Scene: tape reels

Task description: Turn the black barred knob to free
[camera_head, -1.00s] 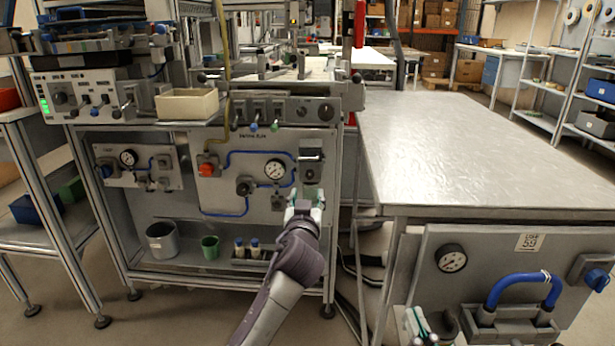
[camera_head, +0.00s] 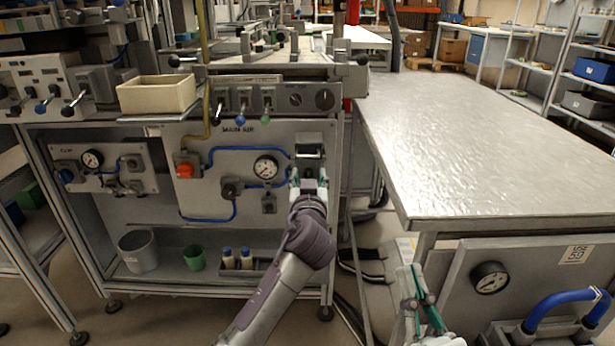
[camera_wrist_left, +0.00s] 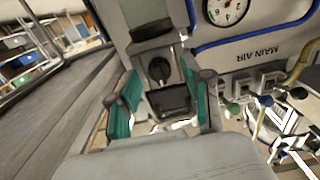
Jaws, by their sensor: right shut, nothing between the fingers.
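The black barred knob (camera_wrist_left: 158,68) shows in the left wrist view as a round dark knob on a grey plate. In the head view my left gripper hides it. My left gripper (camera_head: 309,182) is in front of the main air panel, just below a grey box with a dark face (camera_head: 310,146). In the left wrist view its two teal-padded fingers (camera_wrist_left: 163,104) stand apart with nothing between them, and the knob shows beyond the gap. I cannot tell any contact. My right gripper (camera_head: 418,290) is shut and empty at the bottom, beside the metal table.
The main air panel (camera_head: 225,170) carries a gauge (camera_head: 265,167), blue hoses and a red-orange knob (camera_head: 185,171). A cream bin (camera_head: 157,95) sits above it. A grey cup (camera_head: 138,252) and green cup (camera_head: 194,258) stand on the lower shelf. The metal table (camera_head: 470,150) is at right.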

